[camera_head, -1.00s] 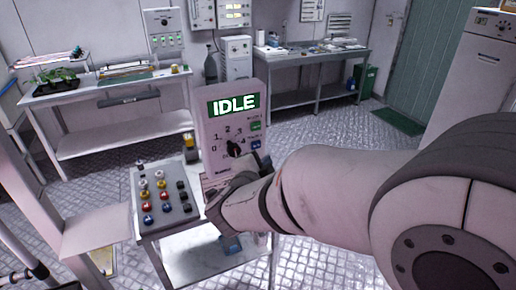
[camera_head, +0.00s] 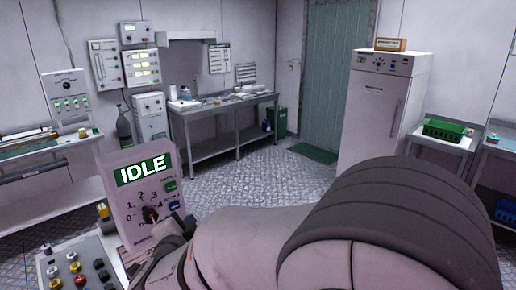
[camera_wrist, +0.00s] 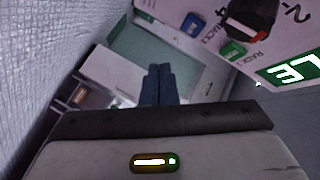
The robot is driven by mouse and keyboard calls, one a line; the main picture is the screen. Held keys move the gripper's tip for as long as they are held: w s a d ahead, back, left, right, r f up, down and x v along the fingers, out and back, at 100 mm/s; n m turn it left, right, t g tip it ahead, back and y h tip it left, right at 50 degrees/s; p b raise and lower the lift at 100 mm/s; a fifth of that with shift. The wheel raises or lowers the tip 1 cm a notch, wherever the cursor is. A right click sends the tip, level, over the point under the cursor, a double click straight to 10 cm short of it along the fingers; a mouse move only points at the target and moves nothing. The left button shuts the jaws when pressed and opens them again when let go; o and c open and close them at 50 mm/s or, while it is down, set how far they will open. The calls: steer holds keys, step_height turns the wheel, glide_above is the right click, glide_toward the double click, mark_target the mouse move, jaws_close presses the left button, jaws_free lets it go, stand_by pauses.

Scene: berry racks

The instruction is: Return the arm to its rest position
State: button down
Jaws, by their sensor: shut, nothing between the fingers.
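My gripper shows in the wrist view (camera_wrist: 157,72) with its two dark fingers together and nothing between them. In the head view my arm reaches from the lower right toward the panel, and its end is small and partly hidden at the panel's lower right edge. The white control panel (camera_head: 130,206) has a green IDLE display (camera_head: 143,169) and a dark knob (camera_head: 151,214) with numbers around it. In the wrist view the panel (camera_wrist: 275,42) fills the upper right, close to the fingers. I cannot tell whether the fingers touch it.
A button box (camera_head: 108,247) stands left of the panel. A bench (camera_head: 212,149) lies along the back wall beside a green door (camera_head: 336,80). A white cabinet (camera_head: 372,125) stands to the right of the door. The floor (camera_head: 262,180) between is open.

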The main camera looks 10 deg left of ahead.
steer(key=w+d+r+n+g+y, duration=0.25)
steer(key=d+n+g, duration=0.35)
steer(key=d, duration=1)
steer(key=s+d+f+n+g+h, duration=0.2)
steer(key=s+d, duration=0.6)
steer(key=d, duration=0.3)
steer(key=s+d+f+n+g+h, duration=0.2)
steer(key=s+d+f+g, duration=0.1)
steer(key=s+d, duration=0.6)
steer(key=shift+d+g+h, duration=0.3)
steer(key=shift+d+h, duration=0.05)
steer(key=shift+d, duration=0.85)
steer(key=shift+w+f, duration=0.1)
